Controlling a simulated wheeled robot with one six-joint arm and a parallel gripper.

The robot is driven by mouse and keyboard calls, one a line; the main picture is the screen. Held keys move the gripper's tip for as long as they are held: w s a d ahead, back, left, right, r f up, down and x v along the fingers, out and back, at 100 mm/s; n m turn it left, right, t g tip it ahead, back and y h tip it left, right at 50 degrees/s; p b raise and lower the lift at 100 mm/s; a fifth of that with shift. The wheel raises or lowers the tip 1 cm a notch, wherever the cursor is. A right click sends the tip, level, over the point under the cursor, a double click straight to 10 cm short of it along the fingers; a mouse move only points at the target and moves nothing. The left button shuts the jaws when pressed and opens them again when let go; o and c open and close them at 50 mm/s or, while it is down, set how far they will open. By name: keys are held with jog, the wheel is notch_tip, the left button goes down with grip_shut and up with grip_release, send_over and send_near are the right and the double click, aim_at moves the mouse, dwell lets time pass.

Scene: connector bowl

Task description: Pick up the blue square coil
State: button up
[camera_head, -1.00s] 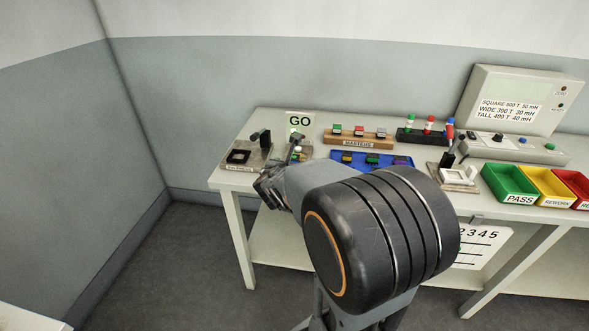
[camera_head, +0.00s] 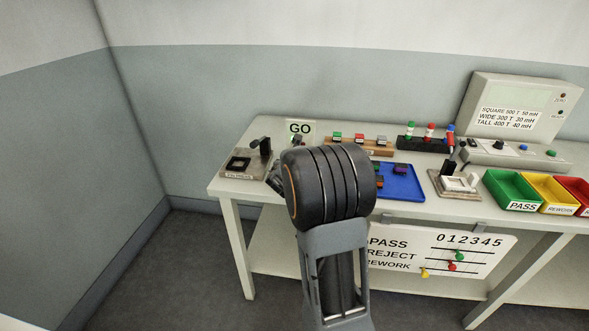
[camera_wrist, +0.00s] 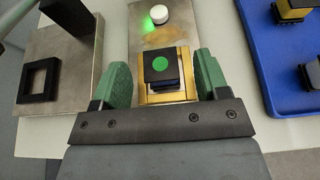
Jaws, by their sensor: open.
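A square coil (camera_wrist: 161,66) with a black top and a green dot sits in a brass-coloured square holder (camera_wrist: 148,98) in the wrist view. A thin blue-and-white edge shows under its black top. My gripper (camera_wrist: 161,80) is open, with one green finger on each side of the coil and holder. A gap shows on both sides, wider on the left. In the head view my gripper (camera_head: 277,181) is partly hidden by my arm, below the GO sign (camera_head: 300,129), and the coil is hidden there.
A lit green-and-white button (camera_wrist: 158,15) lies just beyond the holder. A metal fixture with a black square frame (camera_wrist: 40,80) stands left. A blue tray (camera_head: 404,190) with several coils is right. Green (camera_head: 511,190) and yellow (camera_head: 552,192) bins stand farther right.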

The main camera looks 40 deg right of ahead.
jog(key=shift+x, duration=1.05)
jog(key=shift+c, duration=0.3)
jog(key=c, duration=0.9)
jog(key=shift+c, duration=0.2)
jog(key=shift+r, duration=0.2)
